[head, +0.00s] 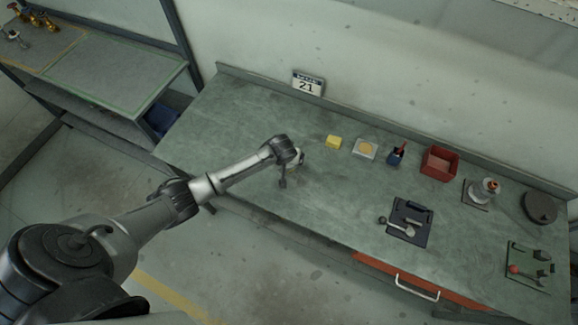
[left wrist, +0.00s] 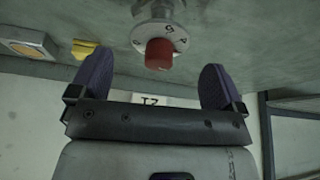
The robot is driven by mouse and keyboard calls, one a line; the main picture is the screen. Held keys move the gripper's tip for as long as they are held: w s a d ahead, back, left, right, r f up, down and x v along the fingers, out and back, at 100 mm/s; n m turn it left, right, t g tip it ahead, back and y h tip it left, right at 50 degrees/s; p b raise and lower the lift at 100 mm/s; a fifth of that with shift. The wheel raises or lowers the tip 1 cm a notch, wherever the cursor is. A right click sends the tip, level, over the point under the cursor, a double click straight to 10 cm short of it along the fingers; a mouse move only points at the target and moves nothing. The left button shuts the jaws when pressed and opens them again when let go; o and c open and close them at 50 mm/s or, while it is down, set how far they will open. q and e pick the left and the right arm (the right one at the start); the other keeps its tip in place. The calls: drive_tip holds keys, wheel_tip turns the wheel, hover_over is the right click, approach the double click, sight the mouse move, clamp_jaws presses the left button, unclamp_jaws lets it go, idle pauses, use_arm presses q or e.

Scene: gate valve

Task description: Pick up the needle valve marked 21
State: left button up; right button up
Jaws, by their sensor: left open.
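A needle valve with a red knob (left wrist: 159,54) on a pale round dial (left wrist: 146,37) with dark figures shows upside down in the left wrist view. In the head view the valve is mostly hidden by my left gripper (head: 291,170); only a small pale bit shows beside it. A sign reading 21 (head: 307,84) stands at the back edge of the workbench. It also shows, partly hidden, in the left wrist view (left wrist: 150,101). My left gripper is open, with its two purple fingers spread to either side of the red knob's line. I see no contact with the knob. My right gripper is not in view.
Right along the workbench (head: 240,110) stand a yellow block (head: 333,142), a plate with a yellow disc (head: 364,149), a red bin (head: 440,163), another valve (head: 485,190) and a dark disc (head: 540,207). A dark tray (head: 422,236) lies nearer the front. The bench's left end is clear.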

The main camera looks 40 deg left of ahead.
use_arm(q)
drive_tip(key=shift+x, duration=1.65)
drive_tip(key=shift+d, duration=0.1)
drive_tip(key=shift+c, duration=0.2)
drive_tip(key=c, duration=1.5)
drive_tip(key=shift+c, duration=1.1)
drive_tip(key=shift+r, duration=0.1)
